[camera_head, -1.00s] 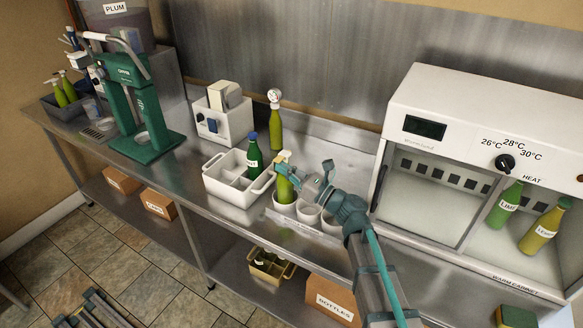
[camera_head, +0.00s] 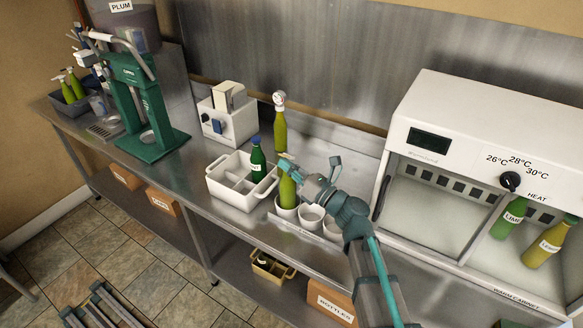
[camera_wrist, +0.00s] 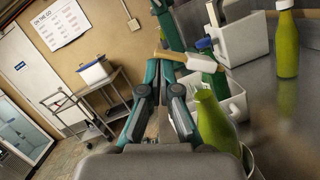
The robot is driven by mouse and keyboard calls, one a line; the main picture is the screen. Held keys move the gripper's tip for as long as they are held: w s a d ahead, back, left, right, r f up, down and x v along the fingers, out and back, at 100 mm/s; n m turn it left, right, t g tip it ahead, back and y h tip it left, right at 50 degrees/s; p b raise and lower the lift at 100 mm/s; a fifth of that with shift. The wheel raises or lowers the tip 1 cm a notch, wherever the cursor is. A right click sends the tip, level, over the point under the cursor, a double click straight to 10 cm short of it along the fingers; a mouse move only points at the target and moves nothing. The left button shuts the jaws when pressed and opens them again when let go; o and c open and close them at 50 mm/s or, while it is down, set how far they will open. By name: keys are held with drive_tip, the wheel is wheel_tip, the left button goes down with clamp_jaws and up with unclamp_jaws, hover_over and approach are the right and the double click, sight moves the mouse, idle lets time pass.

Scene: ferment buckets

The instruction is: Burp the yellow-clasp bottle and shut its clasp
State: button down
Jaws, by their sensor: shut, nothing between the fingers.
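The green bottle (camera_head: 287,190) stands upright in the leftmost white cup of a row on the counter. It also shows in the wrist view (camera_wrist: 214,122). A pale stopper (camera_wrist: 203,64) with a yellow-orange lever (camera_wrist: 172,57) lies tilted above the bottle's mouth and looks apart from it. My gripper (camera_head: 286,165) is beside the top of the bottle, its fingers (camera_wrist: 163,76) close together and empty, just under the yellow lever in the wrist view. Whether they touch the lever is unclear. In the head view the gripper partly hides the bottle's neck.
A white divided crate (camera_head: 231,195) with a blue-capped bottle (camera_head: 257,162) stands left of the cups. A bottle with a gauge (camera_head: 280,128) is behind. Empty cups (camera_head: 311,217) sit right, under my arm. The warm cabinet (camera_head: 455,130) fills the right; a green press (camera_head: 145,105) stands left.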

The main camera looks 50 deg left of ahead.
idle(0.7)
drive_tip(key=s+d+f+b, duration=0.1)
drive_tip(key=d+f+b, duration=0.4)
drive_tip(key=d, duration=0.5)
drive_tip(key=shift+d+b, duration=0.2)
drive_tip(key=shift+b, duration=0.15)
